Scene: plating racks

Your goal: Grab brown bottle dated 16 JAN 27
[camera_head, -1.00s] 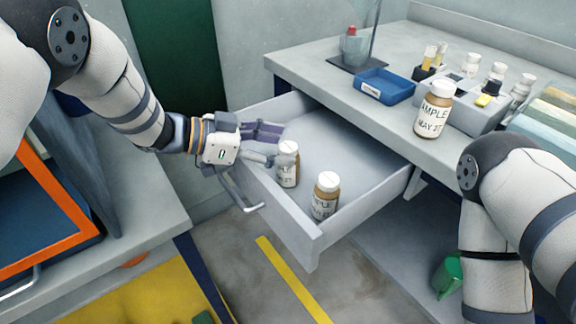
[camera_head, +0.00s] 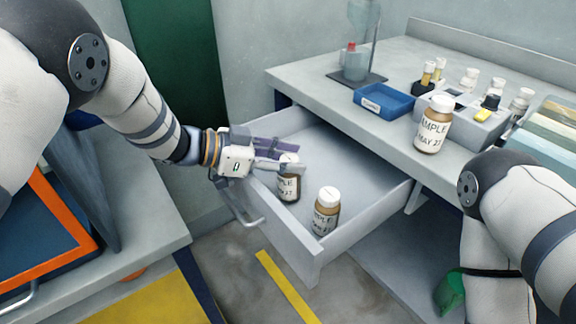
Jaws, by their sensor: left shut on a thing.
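A brown bottle with a white cap (camera_head: 288,187) stands in the open drawer (camera_head: 360,170); its label is partly readable, ending in 27. My left gripper (camera_head: 287,157) is shut on this bottle near its cap, with one finger on the far side and one on the near side. A second brown bottle (camera_head: 326,213) stands upright nearer the drawer's front corner; its label shows part of a word and 27, the rest too small to be sure. A larger brown bottle (camera_head: 433,126) on the counter reads MAY 27. My right gripper is not in view.
A blue tray (camera_head: 383,101), a stand with a flask (camera_head: 357,65) and a grey block with several small vials (camera_head: 470,122) are on the counter (camera_head: 330,88). An orange-framed bin (camera_head: 62,205) stands at left. The drawer's middle is clear.

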